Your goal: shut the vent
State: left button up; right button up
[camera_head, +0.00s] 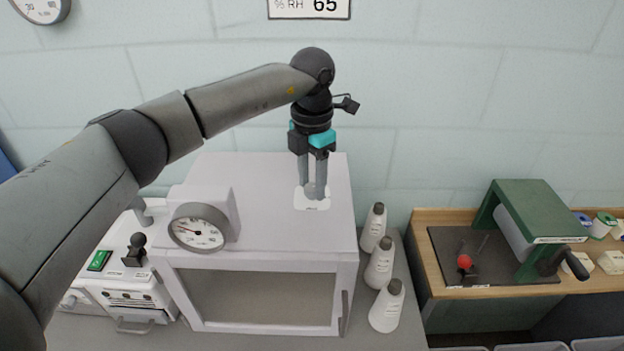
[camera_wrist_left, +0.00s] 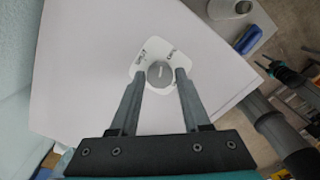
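The vent is a grey round knob (camera_wrist_left: 160,74) on a white labelled plate (camera_head: 312,202), on top of the white cabinet (camera_head: 260,215). My left gripper (camera_head: 314,190) points straight down over it, its fingers apart, one on each side of the knob. In the left wrist view the fingertips (camera_wrist_left: 161,73) sit very close to the knob's sides, and I see no clear contact. The fingers partly hide the knob in the head view. My right gripper (camera_wrist_left: 266,66) shows small at the right of the left wrist view, away from the cabinet; its fingers are too small to judge.
A round dial gauge (camera_head: 199,228) stands at the cabinet's front left. A green-framed device (camera_head: 520,225) with a red knob (camera_head: 464,262) is on the wooden bench at right. The cabinet top around the vent is clear.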

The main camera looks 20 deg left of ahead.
pick_arm(q)
grip_shut()
jog(key=shift+n, duration=0.4)
jog(key=n, duration=0.5)
jog(key=shift+n, duration=0.4)
jog(key=n, duration=0.5)
jog(key=shift+n, duration=0.3)
dwell(0.3)
jog(key=shift+o, duration=2.2)
grip_release()
jog(key=shift+r, duration=0.15)
